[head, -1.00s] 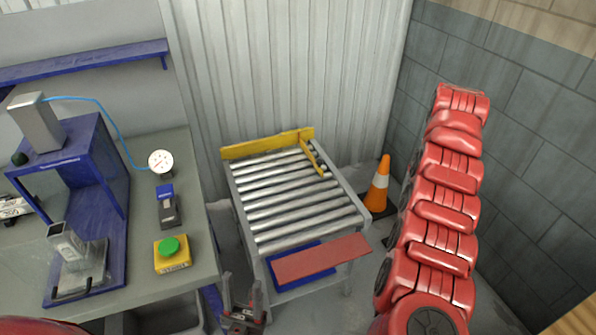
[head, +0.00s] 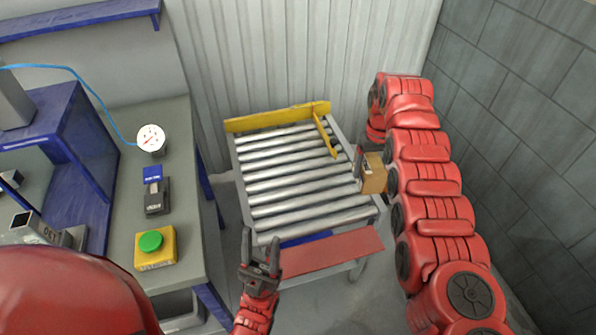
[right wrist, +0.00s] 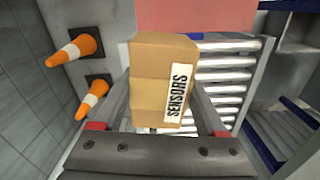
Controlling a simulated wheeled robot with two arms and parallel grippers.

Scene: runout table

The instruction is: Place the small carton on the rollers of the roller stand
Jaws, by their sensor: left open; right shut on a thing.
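The small carton (head: 374,178) is a brown box at the right edge of the roller stand, partly behind my right arm. In the right wrist view the carton (right wrist: 150,92) shows a white label reading SENSORS. My right gripper (right wrist: 155,120) is shut on it, one finger on each side. The roller stand (head: 300,184) has bare metal rollers (head: 295,165) with yellow guides at the back. The carton is beside the rollers' right side; I cannot tell its height above them. My left gripper (head: 262,252) is open and empty, in front of the stand's left corner.
A red flap (head: 330,250) hangs at the stand's front. A workbench on the left carries a yellow box with a green button (head: 153,246), a dark device (head: 157,195) and a gauge (head: 151,138). Orange cones (right wrist: 75,50) show in the right wrist view. The rollers are clear.

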